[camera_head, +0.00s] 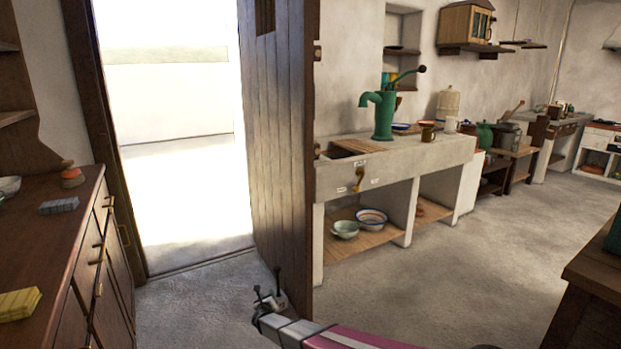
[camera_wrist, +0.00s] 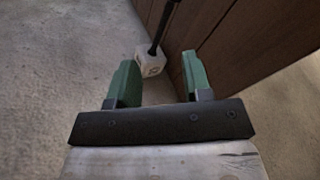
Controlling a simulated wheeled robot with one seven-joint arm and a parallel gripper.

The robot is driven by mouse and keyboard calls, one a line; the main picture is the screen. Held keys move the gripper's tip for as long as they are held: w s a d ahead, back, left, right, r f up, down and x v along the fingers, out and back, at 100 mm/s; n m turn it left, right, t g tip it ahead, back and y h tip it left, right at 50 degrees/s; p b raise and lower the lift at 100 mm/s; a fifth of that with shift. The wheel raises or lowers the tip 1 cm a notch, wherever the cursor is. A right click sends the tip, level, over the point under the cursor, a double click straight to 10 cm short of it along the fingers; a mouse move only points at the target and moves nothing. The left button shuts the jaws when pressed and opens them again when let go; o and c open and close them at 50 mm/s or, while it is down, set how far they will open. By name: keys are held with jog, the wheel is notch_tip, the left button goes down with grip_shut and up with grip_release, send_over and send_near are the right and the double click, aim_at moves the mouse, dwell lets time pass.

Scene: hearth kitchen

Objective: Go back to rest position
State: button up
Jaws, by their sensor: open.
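My gripper (camera_wrist: 160,72) is open, with its two green fingers apart and nothing held between them. In the head view my arm reaches in from the bottom edge, and its end is low near the foot of the open plank door (camera_head: 282,140). A small white block with a dark upright rod (camera_wrist: 151,62) stands on the floor beyond the fingertips, close to the door's brown planks (camera_wrist: 245,45).
A wooden dresser (camera_head: 60,255) stands along the left. A stone sink counter (camera_head: 420,158) with a green pump (camera_head: 383,115) is behind the door. A dark table (camera_head: 597,270) is at the right edge. The floor (camera_head: 455,275) between is clear.

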jog(key=s+d+r+n+g+y, duration=0.2)
jog(key=s+d+r+n+g, duration=0.1)
jog(key=d+r+n, duration=0.45)
jog(key=s+d+r+n+g+y, duration=0.2)
jog(key=s+d+r+n+g, duration=0.15)
jog(key=d+r+n, duration=0.4)
jog(key=s+d+r+n+g+h, duration=0.1)
jog(key=s+d+r+n+g, duration=0.2)
jog(key=s+d, duration=0.5)
jog(key=s+d+r+n+g+h, duration=0.1)
jog(key=s+d+r+n+g, duration=0.2)
jog(key=s+d+r+n, duration=0.2)
jog(key=s+d+r+n+g+h, duration=0.2)
jog(key=s+d+n, duration=0.5)
jog(key=s+d, duration=0.4)
notch_tip(320, 180, up, 2)
jog(key=shift+s+d+r+g, duration=0.1)
jog(key=shift+s+d+g, duration=0.15)
jog(key=shift+s+g, duration=0.6)
jog(key=shift+s, duration=0.1)
